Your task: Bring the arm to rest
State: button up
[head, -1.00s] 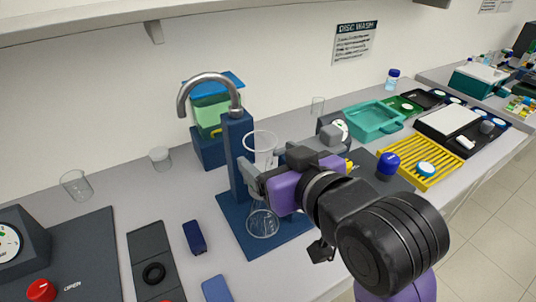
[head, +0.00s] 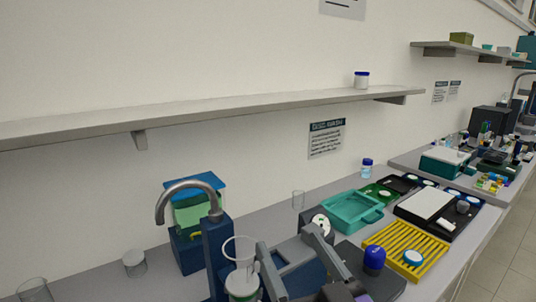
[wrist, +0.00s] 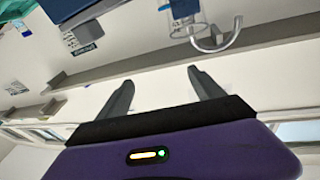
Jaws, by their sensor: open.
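My gripper (head: 292,258) is in the lower middle of the head view, with its two grey fingers spread apart and nothing between them. It also shows in the wrist view (wrist: 160,88), open and empty, in front of the pale wall. In the head view the left finger lies close to the glass funnel (head: 240,252) on the blue stand (head: 215,255); I cannot tell whether they touch. The rest of my arm is mostly below the head view's edge.
A long wall shelf (head: 200,115) runs above the bench. To the right are a teal tray (head: 352,211), a yellow rack (head: 405,249) and a dark blue-capped jar (head: 374,260). Clear glasses (head: 33,290) stand at left.

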jog(key=s+d+f+m+g+h, duration=0.1)
jog(key=s+d+f, duration=0.4)
jog(key=s, duration=0.6)
jog(key=s+d+f+m+g+h, duration=0.1)
jog(key=s+d+f+h, duration=0.2)
jog(key=s+f, duration=0.7)
jog(key=s+d+f+g+h, duration=0.2)
jog(key=s+d+f, duration=0.6)
jog(key=s, duration=0.5)
jog(key=shift+s+m+h, duration=0.2)
jog(key=shift+m+h, duration=0.2)
